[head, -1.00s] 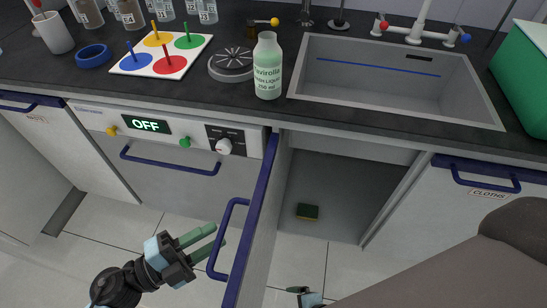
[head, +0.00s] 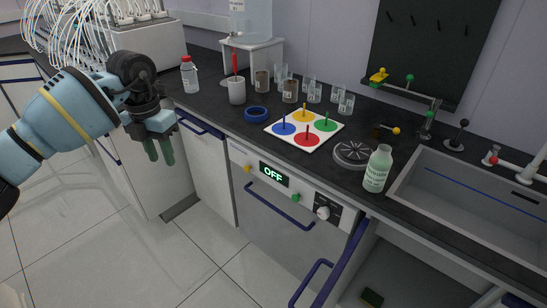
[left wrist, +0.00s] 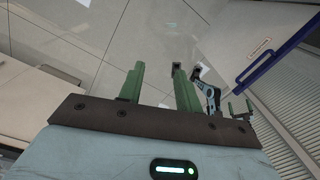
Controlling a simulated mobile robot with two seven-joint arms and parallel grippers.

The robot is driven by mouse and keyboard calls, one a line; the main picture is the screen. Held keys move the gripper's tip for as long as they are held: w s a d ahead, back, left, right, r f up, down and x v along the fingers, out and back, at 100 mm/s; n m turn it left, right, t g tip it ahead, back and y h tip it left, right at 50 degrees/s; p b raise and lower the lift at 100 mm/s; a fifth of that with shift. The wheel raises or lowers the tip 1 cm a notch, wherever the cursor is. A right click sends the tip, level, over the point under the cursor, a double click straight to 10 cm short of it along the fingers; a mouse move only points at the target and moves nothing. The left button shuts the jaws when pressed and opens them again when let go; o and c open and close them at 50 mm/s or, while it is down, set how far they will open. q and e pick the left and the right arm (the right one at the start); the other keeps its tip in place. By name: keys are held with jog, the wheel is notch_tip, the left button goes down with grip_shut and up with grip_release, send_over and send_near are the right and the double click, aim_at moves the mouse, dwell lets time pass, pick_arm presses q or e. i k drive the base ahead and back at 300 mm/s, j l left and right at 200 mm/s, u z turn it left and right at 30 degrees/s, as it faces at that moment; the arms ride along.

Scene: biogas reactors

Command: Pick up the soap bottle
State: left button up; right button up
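The soap bottle (head: 377,170) is pale green with a white neck and a printed label. It stands upright on the dark counter, just left of the sink. My left gripper (head: 160,150) is left of the counter, in front of the cabinets, far from the bottle. Its green fingers point down, apart and empty; the left wrist view (left wrist: 158,88) also shows the gap between them. My right gripper is outside the head view. It shows small in the left wrist view (left wrist: 241,107), with its green fingers apart and nothing seen between them.
A round grey disc (head: 353,154) lies close left of the bottle. The sink (head: 470,200) is at right. A cabinet door below the bottle stands open.

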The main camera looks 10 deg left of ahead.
aim_at(381, 162)
jog(key=z, duration=0.75)
jog(key=j+z, duration=0.15)
jog(key=z, duration=0.25)
jog(key=j+z, duration=0.2)
jog(key=z, duration=0.25)
jog(key=j+z, duration=0.15)
jog(key=z, duration=0.25)
jog(key=k+j+z, duration=0.1)
jog(key=j+z, duration=0.2)
jog(key=j, duration=0.15)
jog(key=k+j+z, duration=0.15)
jog(key=j+z, duration=0.2)
jog(key=k+j, duration=0.15)
jog(key=j, duration=0.2)
jog(key=k+j, duration=0.2)
jog(key=j, duration=0.15)
jog(key=j+z, duration=0.05)
